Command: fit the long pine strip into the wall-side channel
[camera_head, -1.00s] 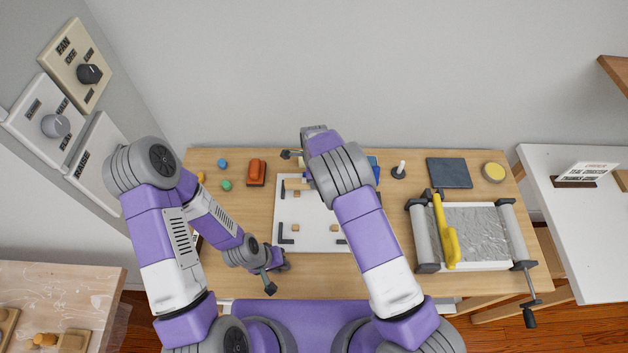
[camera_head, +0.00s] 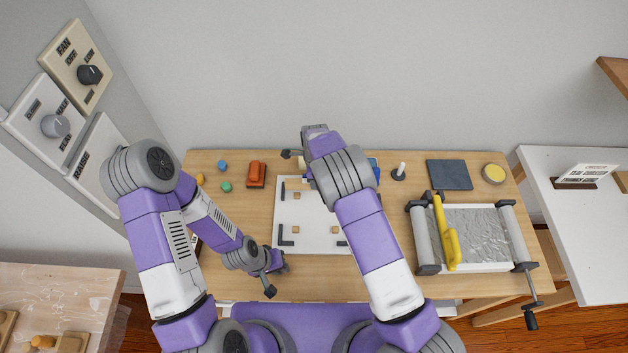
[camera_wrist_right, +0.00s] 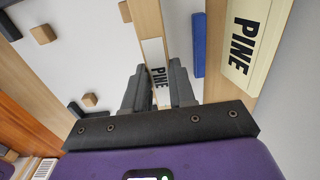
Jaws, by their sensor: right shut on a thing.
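The long pine strip (camera_wrist_right: 150,30) is between the fingers of my right gripper (camera_wrist_right: 158,88) in the right wrist view. It has a white label reading PINE and runs away from the fingers to the top of that view. In the head view my right wrist covers the strip and the gripper. The white board (camera_head: 308,240) has dark corner brackets (camera_head: 286,240) and small wooden blocks (camera_head: 296,229). I cannot tell whether the strip touches the wall-side channel. My left gripper (camera_head: 277,264) is low over the table's front left, its fingers unclear.
A cream bar labelled PINE (camera_wrist_right: 262,30) and a blue block (camera_wrist_right: 199,45) lie to the right in the wrist view. A roller press with a yellow bar (camera_head: 446,235) stands right of the board. An orange-red block (camera_head: 256,174) lies to the left.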

